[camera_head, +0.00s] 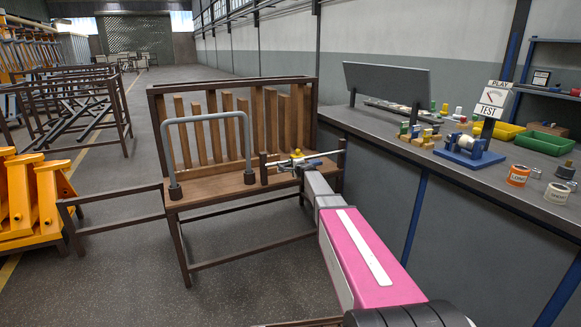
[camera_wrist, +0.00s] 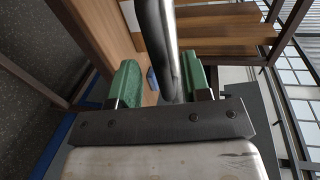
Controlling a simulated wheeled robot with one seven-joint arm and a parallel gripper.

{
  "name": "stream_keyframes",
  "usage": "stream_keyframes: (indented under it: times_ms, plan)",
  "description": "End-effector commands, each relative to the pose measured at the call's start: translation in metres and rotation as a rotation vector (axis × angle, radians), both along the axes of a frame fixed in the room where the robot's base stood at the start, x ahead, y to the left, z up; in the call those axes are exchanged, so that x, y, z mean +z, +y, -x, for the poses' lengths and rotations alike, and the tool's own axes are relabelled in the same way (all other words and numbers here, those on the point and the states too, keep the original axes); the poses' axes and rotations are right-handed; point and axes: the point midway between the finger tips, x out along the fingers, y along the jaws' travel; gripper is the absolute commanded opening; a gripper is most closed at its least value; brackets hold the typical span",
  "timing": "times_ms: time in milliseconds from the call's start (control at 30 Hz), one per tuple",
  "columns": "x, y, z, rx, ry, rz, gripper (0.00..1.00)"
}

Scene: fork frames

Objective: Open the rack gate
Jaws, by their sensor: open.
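The rack (camera_head: 152,110) is a brown metal frame with upright wooden slats and a wooden shelf (camera_head: 215,188). A thin grey horizontal bar (camera_head: 326,155) crosses the shelf's right part between short dark posts; I cannot tell for sure whether it is the gate. A larger grey U-shaped hoop (camera_head: 205,117) stands upright on the shelf's left. My gripper (camera_head: 295,163) is at the thin bar, beside a small yellow part. In the wrist view, a grey bar (camera_wrist: 168,50) passes between the green pads of my open gripper (camera_wrist: 160,83), nearer the right pad; contact cannot be told.
A grey workbench (camera_head: 455,170) with a test stand (camera_head: 470,148), trays and cans runs close along the right. Yellow stands (camera_head: 35,195) and brown metal frames (camera_head: 75,105) stand at left. A low brown rail (camera_head: 115,193) juts left from the rack.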

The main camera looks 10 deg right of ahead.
Motion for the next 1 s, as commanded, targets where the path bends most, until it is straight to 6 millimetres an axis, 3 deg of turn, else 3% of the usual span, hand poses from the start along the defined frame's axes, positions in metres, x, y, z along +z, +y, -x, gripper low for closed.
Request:
stream_keyframes:
  times_ms: [33, 167, 467, 500, 633, 867, 1000]
  plan:
    - [-0.003, 0.003, -0.012, 0.001, 0.0, 0.0, 0.44]
    - [-0.005, 0.007, -0.023, 0.001, 0.0, 0.0, 0.44]
    - [-0.006, 0.008, -0.026, 0.0, 0.0, 0.0, 0.44]
    - [-0.006, 0.008, -0.026, 0.0, 0.0, 0.0, 0.41]
    - [-0.006, 0.008, -0.025, 0.0, 0.0, 0.0, 0.0]
    - [-0.006, 0.007, -0.023, 0.005, 0.0, 0.0, 0.0]
    - [-0.006, 0.002, -0.012, 0.03, 0.0, -0.001, 0.0]
